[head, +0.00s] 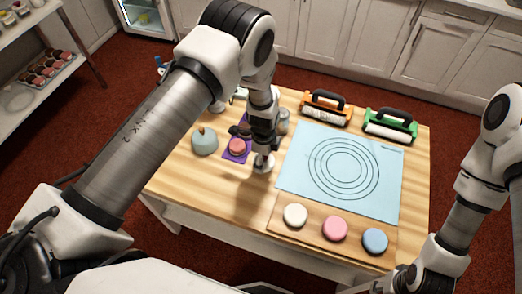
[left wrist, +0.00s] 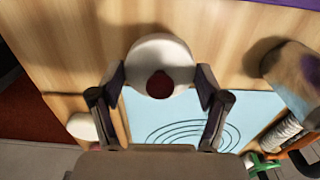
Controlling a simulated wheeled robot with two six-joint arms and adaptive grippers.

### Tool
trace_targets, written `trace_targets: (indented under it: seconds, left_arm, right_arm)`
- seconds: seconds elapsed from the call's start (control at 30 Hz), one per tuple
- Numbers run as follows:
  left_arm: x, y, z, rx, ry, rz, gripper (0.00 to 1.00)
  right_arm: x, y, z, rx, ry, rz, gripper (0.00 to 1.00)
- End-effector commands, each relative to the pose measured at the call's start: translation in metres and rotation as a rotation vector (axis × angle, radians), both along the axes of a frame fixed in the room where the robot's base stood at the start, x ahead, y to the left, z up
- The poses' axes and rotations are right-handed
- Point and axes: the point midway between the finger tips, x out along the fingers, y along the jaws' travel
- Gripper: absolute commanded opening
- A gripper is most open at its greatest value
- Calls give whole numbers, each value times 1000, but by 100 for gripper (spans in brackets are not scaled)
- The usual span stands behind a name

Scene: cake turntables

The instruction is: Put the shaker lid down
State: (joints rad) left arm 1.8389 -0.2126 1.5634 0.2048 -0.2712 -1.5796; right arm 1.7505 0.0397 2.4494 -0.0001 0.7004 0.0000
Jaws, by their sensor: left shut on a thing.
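The shaker lid is a pale, round cap; in the head view (head: 264,163) it is low over the wooden table, left of the blue mat. My left gripper (head: 263,153) is shut on it from above. In the left wrist view the lid (left wrist: 160,48) has a dark red round centre and sits between the two fingers of the left gripper (left wrist: 160,88). I cannot tell whether the lid touches the table. A greyish cylinder (head: 284,122), perhaps the shaker body, stands behind the gripper. My right arm is at the lower right; its jaws are not clear.
A blue mat with rings (head: 380,180) covers the table's right half. White (head: 295,215), pink (head: 335,228) and blue (head: 375,240) discs lie in front. Orange (head: 318,116) and green (head: 388,131) handled tools stand behind. A grey-blue dome (head: 204,141) and purple mat (head: 229,157) are left.

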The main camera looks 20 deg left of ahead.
Motion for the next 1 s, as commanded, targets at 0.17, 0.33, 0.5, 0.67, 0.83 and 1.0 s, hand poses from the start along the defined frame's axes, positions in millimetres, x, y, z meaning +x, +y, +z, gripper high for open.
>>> trace_targets:
  seconds: [0.17,0.33,0.5,0.67,0.83,1.0]
  left_arm:
    - [-8,-6,-35,1,2,-16,58]
    - [-9,-7,-32,0,0,-17,58]
    - [-9,-7,-34,0,1,-17,86]
    - [-9,-7,-34,0,1,-17,100]
    - [-9,-7,-34,0,1,-17,100]
    - [-8,-7,-25,1,0,-16,100]
  right_arm:
    - [-1,0,-29,0,2,0,40]
    - [-1,0,-25,0,2,-1,40]
    - [-1,0,-25,0,1,0,40]
    - [-1,0,-25,0,2,0,40]
    - [-1,0,-25,0,2,0,40]
    - [-1,0,-26,0,1,0,40]
